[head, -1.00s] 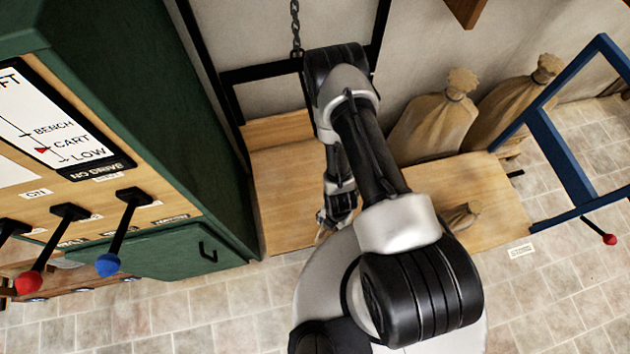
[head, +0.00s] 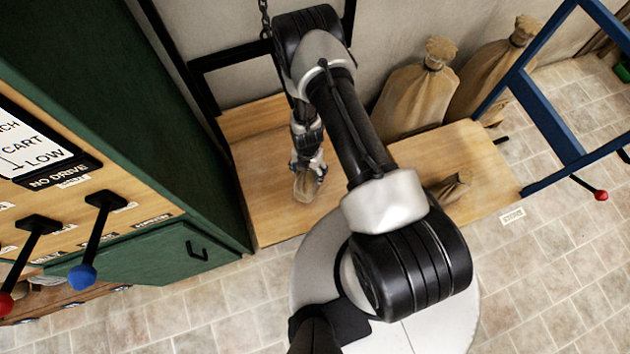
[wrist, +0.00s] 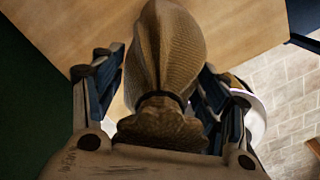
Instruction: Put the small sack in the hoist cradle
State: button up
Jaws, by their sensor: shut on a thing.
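My gripper (head: 307,172) is shut on a small tan sack (head: 306,188), which hangs from the fingers over the wooden platform of the hoist cradle (head: 262,215). In the wrist view the small sack (wrist: 170,45) sits between both fingers, its tied neck and ruffled top nearest the camera. The cradle has a wooden back board and a black frame, with a chain above. The wrist view shows a wooden surface (wrist: 245,25) beyond the sack. I cannot tell whether the sack touches the platform.
A green cabinet (head: 215,190) with levers stands close on the left. On the right, another small sack (head: 455,186) lies on a wooden board (head: 490,175). Two large sacks (head: 415,95) stand behind it. A blue frame (head: 545,115) is at far right.

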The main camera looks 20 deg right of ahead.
jog(key=shift+w, duration=1.05)
jog(key=shift+f+b, duration=0.95)
jog(key=shift+f, duration=0.75)
jog(key=shift+f, duration=0.2)
jog(key=o, duration=2.1)
jog(key=shift+r, duration=0.1)
notch_tip(320, 180, up, 12)
jog(key=p, duration=0.4)
jog(key=shift+s+r, duration=0.1)
